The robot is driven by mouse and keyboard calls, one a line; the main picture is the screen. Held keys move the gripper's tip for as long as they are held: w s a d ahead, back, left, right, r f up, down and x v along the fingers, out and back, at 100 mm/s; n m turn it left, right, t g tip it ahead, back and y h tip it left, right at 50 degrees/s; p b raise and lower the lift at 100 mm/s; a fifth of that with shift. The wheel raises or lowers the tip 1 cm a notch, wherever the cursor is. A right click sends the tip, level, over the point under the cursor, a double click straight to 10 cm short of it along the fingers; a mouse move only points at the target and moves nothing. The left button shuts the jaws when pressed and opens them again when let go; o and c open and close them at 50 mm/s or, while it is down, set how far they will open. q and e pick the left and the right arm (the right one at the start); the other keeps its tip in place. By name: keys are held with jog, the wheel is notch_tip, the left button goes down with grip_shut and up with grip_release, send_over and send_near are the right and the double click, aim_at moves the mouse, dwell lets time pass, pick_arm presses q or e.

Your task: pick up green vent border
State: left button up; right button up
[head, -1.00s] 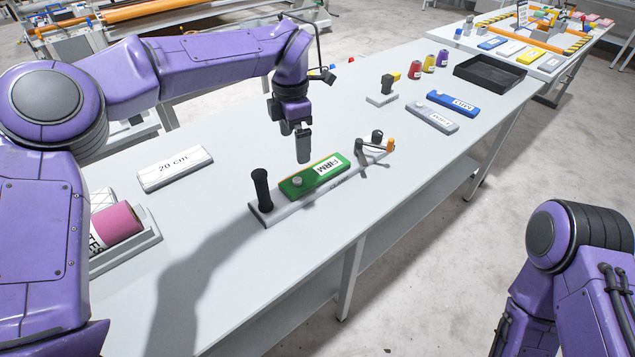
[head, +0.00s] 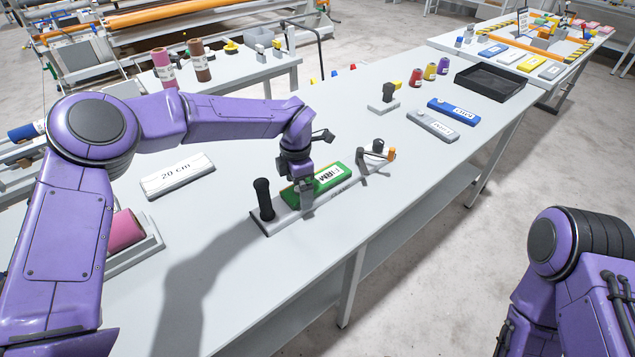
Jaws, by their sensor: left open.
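The green vent border (head: 330,178), a flat green bar with a white label reading "FIRM", lies on a light grey base (head: 283,219) on the near table. A black upright handle (head: 264,200) stands at the base's left end. A small orange-tipped lever (head: 388,155) sits at its right end. My left gripper (head: 306,198) is open and pointing down at the left part of the green bar, hiding some of it. I cannot tell whether its fingers touch the bar. My right gripper is out of view.
A white "20 cm" block (head: 178,176) lies to the left. A blue bar (head: 451,107), a grey bar (head: 432,126) and a black tray (head: 490,82) lie farther right. A pink roll (head: 124,232) sits at the left. The table front is clear.

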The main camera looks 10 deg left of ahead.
pick_arm(q)
jog(key=c, duration=1.1)
jog(key=shift+r, duration=0.1)
